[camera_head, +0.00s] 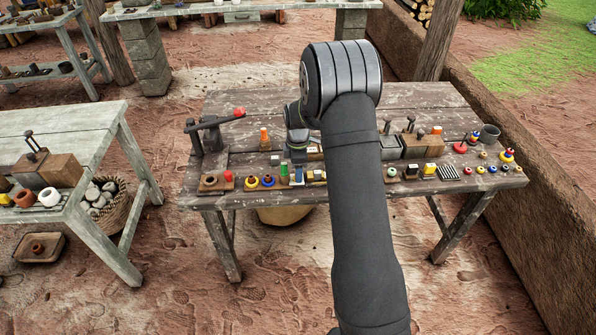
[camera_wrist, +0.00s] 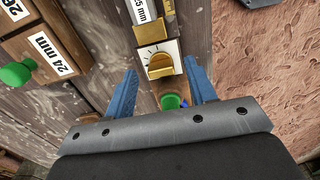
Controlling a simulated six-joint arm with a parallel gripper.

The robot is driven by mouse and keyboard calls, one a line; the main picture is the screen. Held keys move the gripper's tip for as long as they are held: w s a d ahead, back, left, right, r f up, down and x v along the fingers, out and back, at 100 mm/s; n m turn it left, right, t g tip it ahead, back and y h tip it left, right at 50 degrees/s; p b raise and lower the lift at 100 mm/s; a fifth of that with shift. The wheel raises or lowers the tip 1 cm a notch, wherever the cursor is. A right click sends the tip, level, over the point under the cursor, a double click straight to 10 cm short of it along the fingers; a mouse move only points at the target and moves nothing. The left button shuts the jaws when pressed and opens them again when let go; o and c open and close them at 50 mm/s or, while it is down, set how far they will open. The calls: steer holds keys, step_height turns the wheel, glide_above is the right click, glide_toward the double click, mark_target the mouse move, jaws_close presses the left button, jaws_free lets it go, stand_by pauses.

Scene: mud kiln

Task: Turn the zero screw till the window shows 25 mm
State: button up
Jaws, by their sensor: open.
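In the wrist view a brass-yellow knob (camera_wrist: 159,66) sits on a white plate with black tick marks (camera_wrist: 150,50); it looks like the zero screw. Above it a white label (camera_wrist: 139,10) reads "5 mm" with its first part unclear at the frame edge. A green round knob (camera_wrist: 171,101) lies nearer my gripper's palm. My gripper (camera_wrist: 160,72) is open, its blue fingers on either side of the brass knob, with gaps on both sides. Whether the fingertips are level with the knob in height cannot be told. In the head view my arm hides much of this spot.
Wooden blocks labelled "24 mm" (camera_wrist: 46,53) and "26" (camera_wrist: 13,8), with a green knob (camera_wrist: 17,73), lie to the left.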

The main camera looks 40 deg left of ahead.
steer(key=shift+f, duration=0.65)
steer(key=c, duration=1)
steer(key=shift+m, duration=0.4)
steer(key=m, duration=0.4)
steer(key=shift+d+m, duration=0.1)
steer(key=shift+m, duration=0.3)
steer(key=m, duration=0.4)
steer(key=shift+s+m, duration=0.15)
steer(key=shift+m, duration=0.15)
